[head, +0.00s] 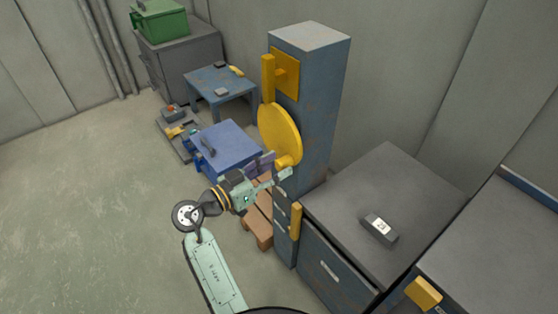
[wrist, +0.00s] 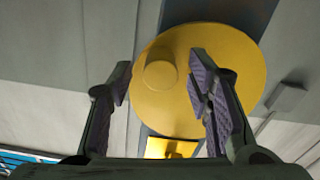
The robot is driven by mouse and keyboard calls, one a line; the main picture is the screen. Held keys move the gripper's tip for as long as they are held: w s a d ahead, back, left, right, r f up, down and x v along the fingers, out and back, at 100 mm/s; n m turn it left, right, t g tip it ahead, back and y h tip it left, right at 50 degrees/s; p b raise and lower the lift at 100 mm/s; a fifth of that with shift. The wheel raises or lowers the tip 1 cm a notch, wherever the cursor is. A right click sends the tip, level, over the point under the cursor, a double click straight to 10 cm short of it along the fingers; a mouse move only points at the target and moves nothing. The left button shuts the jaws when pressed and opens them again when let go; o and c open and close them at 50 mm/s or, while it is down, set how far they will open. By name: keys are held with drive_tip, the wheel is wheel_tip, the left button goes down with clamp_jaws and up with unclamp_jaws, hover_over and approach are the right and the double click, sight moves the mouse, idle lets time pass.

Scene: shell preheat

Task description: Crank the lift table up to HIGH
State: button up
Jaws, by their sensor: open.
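A yellow crank wheel (head: 277,134) is mounted on the side of a tall blue column (head: 318,105). A round yellow knob (wrist: 160,75) stands out from the wheel's face in the wrist view. In the head view the knob (head: 287,160) is at the wheel's lower edge. My gripper (head: 273,170) is open beside it. In the wrist view my fingertips (wrist: 163,76) are on either side of the knob in the picture; I cannot tell whether they touch it. A low blue table (head: 235,141) with a dark item on it stands behind my gripper; I cannot tell its height setting.
A yellow lever (head: 268,78) is higher on the column. A wooden pallet (head: 256,222) lies at its foot. A grey-topped cabinet (head: 400,190) with a small device (head: 379,229) stands to the right. Another blue table (head: 205,76) is behind. Open floor (head: 90,190) lies to the left.

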drive_tip(key=shift+w+d, duration=0.4)
drive_tip(key=shift+d, duration=0.2)
drive_tip(key=shift+c, duration=0.3)
clamp_jaws()
